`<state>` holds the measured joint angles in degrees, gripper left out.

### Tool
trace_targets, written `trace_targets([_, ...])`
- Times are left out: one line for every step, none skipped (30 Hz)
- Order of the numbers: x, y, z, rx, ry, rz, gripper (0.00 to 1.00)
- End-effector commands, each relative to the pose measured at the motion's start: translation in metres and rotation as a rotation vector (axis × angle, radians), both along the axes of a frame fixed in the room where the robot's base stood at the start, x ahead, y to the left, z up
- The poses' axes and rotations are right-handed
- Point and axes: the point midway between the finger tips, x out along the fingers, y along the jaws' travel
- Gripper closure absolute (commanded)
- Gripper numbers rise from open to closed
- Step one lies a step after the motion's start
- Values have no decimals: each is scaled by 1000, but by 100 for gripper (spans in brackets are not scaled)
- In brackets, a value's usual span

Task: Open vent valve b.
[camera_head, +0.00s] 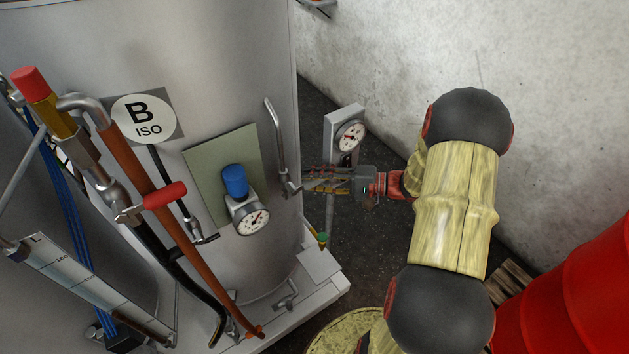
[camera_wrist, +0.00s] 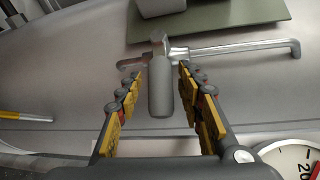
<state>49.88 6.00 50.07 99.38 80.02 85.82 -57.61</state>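The grey tank (camera_head: 215,50) carries a round "B ISO" label (camera_head: 145,118). On its right side is a small valve (camera_head: 289,187) with a thin bent metal pipe (camera_head: 276,130) rising from it; no vent label is readable. In the wrist view the valve's grey handle (camera_wrist: 161,88) points toward me, and the pipe (camera_wrist: 235,47) runs right from it. My gripper (camera_head: 308,184) reaches in from the right at this valve. In the wrist view its two fingers (camera_wrist: 160,90) are apart on either side of the handle, with visible gaps.
A gauge on a grey post (camera_head: 349,136) stands close behind my gripper. A blue-capped regulator with a gauge (camera_head: 250,217) sits on a green plate (camera_head: 205,170) to the left. A red-handled valve (camera_head: 165,195) and hoses are further left. Red drums (camera_head: 570,300) stand lower right.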

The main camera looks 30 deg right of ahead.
Motion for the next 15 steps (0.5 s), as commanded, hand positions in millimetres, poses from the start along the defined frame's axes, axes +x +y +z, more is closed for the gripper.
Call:
trace_targets([0, 0, 0, 0, 0, 0, 67])
trace_targets([0, 0, 0, 0, 0, 0, 69])
trace_targets([0, 0, 0, 0, 0, 0, 71])
trace_targets([0, 0, 0, 0, 0, 0, 73])
trace_targets([0, 0, 0, 0, 0, 0, 74])
trace_targets([0, 0, 0, 0, 0, 0, 77])
trace_targets([0, 0, 0, 0, 0, 0, 78])
trace_targets([0, 0, 0, 0, 0, 0, 80])
trace_targets([0, 0, 0, 0, 0, 0, 82])
trace_targets([0, 0, 0, 0, 0, 0, 84])
trace_targets([0, 0, 0, 0, 0, 0, 86])
trace_targets([0, 0, 0, 0, 0, 0, 88])
trace_targets([0, 0, 0, 0, 0, 0, 90])
trace_targets([0, 0, 0, -1, 1, 0, 91])
trace_targets([0, 0, 0, -1, 1, 0, 94])
